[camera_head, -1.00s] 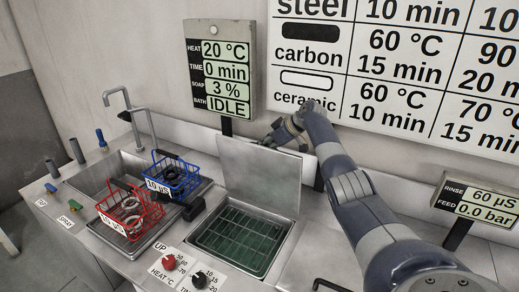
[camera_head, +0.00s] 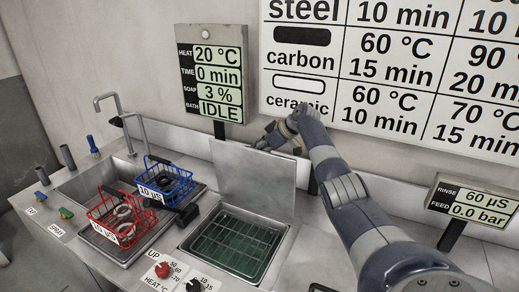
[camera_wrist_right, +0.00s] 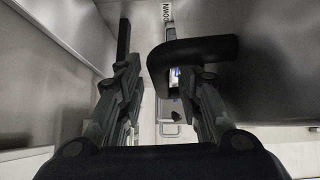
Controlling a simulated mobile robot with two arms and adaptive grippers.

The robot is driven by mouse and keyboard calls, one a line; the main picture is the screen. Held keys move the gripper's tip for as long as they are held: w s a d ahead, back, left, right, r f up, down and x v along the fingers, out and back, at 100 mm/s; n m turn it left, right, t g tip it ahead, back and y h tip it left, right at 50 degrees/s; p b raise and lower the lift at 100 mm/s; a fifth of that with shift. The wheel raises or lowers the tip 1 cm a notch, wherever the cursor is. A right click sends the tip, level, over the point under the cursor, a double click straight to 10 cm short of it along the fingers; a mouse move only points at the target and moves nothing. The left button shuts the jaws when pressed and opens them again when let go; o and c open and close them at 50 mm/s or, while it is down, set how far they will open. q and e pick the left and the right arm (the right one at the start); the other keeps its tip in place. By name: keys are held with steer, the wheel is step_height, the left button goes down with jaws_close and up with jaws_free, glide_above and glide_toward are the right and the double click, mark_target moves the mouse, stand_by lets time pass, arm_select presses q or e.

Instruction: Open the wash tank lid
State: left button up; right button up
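The wash tank lid (camera_head: 252,182) is a flat grey metal plate standing raised, close to upright, at the rear edge of the wash tank. The tank opening (camera_head: 232,245) is uncovered, with a green-tinted grid inside. My right gripper (camera_head: 264,138) is at the lid's top edge, on its wall side, partly hidden by the lid. In the right wrist view, my right gripper's fingers (camera_wrist_right: 150,65) are spread apart. A black curved handle (camera_wrist_right: 200,52) lies across the right finger, hiding its tip; I cannot tell whether they touch. My left gripper is not in view.
A red basket (camera_head: 125,217) and a blue basket (camera_head: 165,183) with ring parts sit left of the tank by the sink. A display panel (camera_head: 211,75) stands behind the lid. Knobs (camera_head: 163,270) line the front. A rinse display (camera_head: 467,204) stands right.

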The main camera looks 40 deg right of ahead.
steer(key=v, duration=1.2)
steer(key=shift+d, duration=0.1)
